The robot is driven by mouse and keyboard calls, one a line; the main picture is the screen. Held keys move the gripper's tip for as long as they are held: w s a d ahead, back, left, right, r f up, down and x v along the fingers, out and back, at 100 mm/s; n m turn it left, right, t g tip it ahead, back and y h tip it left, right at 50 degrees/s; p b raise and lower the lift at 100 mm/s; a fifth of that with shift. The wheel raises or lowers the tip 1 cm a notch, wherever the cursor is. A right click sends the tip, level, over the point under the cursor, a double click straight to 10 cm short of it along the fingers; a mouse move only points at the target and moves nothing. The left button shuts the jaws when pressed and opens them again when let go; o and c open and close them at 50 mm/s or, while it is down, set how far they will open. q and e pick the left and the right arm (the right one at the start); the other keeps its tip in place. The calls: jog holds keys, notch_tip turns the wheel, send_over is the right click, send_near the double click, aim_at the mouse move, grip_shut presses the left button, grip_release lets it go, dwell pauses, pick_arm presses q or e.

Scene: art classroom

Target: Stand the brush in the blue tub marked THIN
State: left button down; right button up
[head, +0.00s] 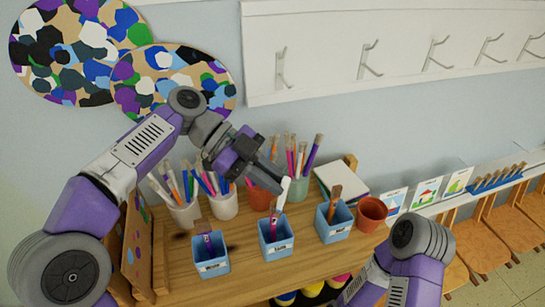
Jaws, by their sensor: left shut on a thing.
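My left gripper (277,179) is shut on a pale, thin brush (282,196), which hangs nearly upright, slightly tilted, over the middle blue tub (277,250). I cannot tell whether its lower end is inside that tub's rim. Three blue tubs stand along the front of the wooden top: the left tub (211,267), the middle one and the right tub (338,234). Each has a white label too small to read surely, and each holds one or more brushes. My right arm shows at the lower right, but its gripper is out of the frame.
Behind the blue tubs stand white pots (223,206), a terracotta pot (261,199) and a green pot (298,190), filled with brushes or pencils. An empty-looking terracotta pot (370,214) stands right of the right tub. A paper stack (341,178) lies behind it.

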pick_arm(q)
notch_tip(320, 180, down, 10)
jog(key=b, duration=0.7)
jog(key=shift+a+r+b, duration=0.1)
jog(key=shift+a+b, duration=0.05)
jog(key=shift+b, duration=0.25)
pick_arm(e)
notch_tip(320, 180, down, 8)
jog(key=shift+s+r, duration=0.15)
jog(key=shift+s, duration=0.25)
pick_arm(q)
jog(key=c, duration=1.1)
grip_release()
jog(key=shift+o, duration=0.2)
jog(key=v, duration=0.7)
jog(key=shift+a+r+p, duration=0.2)
jog(key=shift+a+p, duration=0.05)
jog(key=shift+p, duration=0.15)
pick_arm(e)
jog(key=shift+r, duration=0.45)
